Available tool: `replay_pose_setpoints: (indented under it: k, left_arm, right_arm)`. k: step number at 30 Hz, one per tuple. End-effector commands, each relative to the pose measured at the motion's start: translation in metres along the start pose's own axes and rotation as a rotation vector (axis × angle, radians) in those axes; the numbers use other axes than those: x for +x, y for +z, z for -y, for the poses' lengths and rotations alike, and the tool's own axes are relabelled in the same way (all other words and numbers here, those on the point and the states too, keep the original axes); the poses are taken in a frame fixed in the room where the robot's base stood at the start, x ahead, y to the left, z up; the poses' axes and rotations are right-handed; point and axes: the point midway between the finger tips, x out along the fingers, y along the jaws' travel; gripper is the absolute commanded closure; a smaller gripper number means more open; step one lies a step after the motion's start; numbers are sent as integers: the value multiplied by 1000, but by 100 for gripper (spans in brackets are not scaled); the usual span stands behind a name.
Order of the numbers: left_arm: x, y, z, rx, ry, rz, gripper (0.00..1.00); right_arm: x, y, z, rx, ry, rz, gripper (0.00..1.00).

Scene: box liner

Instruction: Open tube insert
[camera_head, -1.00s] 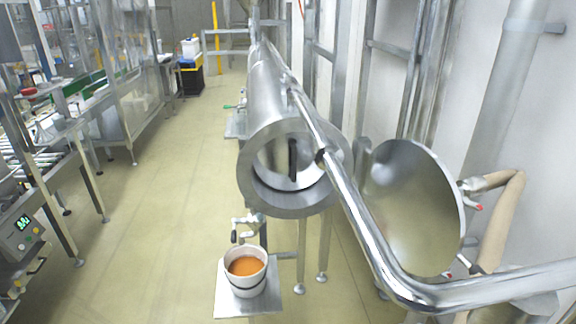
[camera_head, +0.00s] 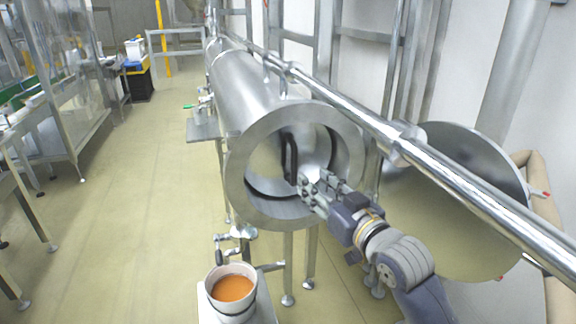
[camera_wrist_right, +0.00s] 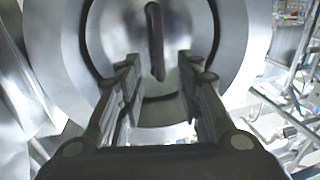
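The metal tube (camera_head: 240,195) lies with its wide round mouth facing me, and its round door (camera_head: 450,225) stands swung open on the right. Inside the mouth sits the insert, a shiny disc (camera_wrist_right: 115,35) with a dark vertical handle (camera_head: 291,157). The handle also shows in the right wrist view (camera_wrist_right: 155,40). My right gripper (camera_head: 305,184) is at the tube's mouth, just right of and below the handle. In the wrist view its two fingers (camera_wrist_right: 160,75) are spread apart, with the handle ahead between them and nothing held. My left gripper is not in view.
A white bucket of orange liquid (camera_head: 232,312) stands on a small shelf below the mouth. A thick shiny pipe (camera_head: 440,160) runs diagonally above the tube and door. The floor (camera_head: 130,230) to the left is clear.

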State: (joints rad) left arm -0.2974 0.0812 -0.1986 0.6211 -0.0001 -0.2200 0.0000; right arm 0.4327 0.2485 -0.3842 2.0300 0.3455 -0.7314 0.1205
Motion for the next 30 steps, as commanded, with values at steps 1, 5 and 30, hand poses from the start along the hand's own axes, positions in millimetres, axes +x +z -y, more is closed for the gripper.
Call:
replay_pose_setpoints:
  k: [1,5,30]
  left_arm:
    - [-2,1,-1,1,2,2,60]
    - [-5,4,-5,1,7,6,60]
    - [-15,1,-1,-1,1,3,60]
  right_arm:
    - [4,-1,0,1,0,0,67]
    - [21,-2,0,2,-1,0,67]
    - [105,0,0,1,1,0,67]
